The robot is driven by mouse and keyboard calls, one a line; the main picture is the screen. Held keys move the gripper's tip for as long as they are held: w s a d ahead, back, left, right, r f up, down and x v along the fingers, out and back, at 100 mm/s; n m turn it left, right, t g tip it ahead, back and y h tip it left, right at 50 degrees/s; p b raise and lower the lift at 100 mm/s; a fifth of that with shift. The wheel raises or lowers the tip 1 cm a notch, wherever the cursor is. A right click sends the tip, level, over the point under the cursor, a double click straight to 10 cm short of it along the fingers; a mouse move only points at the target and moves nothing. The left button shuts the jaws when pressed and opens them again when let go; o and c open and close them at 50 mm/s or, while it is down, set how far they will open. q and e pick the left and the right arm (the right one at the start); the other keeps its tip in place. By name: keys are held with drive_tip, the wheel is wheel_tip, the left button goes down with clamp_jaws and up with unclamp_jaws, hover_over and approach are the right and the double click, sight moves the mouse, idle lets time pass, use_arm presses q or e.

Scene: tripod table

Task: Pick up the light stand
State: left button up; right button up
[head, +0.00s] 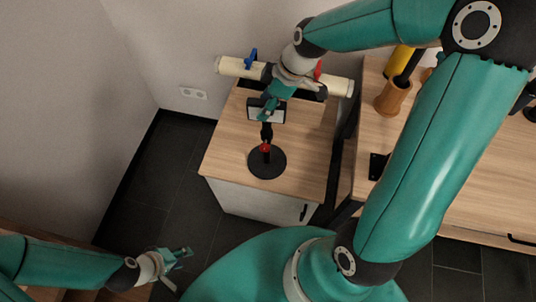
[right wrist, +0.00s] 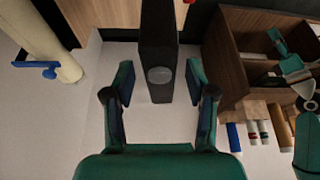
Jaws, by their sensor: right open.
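The light stand stands upright on the small wooden-topped cabinet (head: 315,150), with a round black base (head: 267,163), a thin stem with a red part, and a dark-framed pale head (head: 279,116). My right gripper (head: 268,106) is at the head, covering part of it. In the right wrist view my right gripper (right wrist: 161,85) is open. A dark upright piece with a grey round spot (right wrist: 160,75) shows between its fingers; I cannot tell whether they touch it. My left gripper (head: 184,256) is low at the left, away from the stand, and its opening is unclear.
A cream pipe (head: 232,67) with a blue handle and a red handle runs behind the stand. A wooden counter (head: 480,195) with a brown cup (head: 392,97) is at the right. A wooden shelf unit (right wrist: 240,75) shows in the right wrist view. The cabinet top around the base is clear.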

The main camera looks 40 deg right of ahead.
drive_tip(key=shift+x, duration=1.25)
clamp_jaws()
drive_tip(key=shift+w+r, duration=0.1)
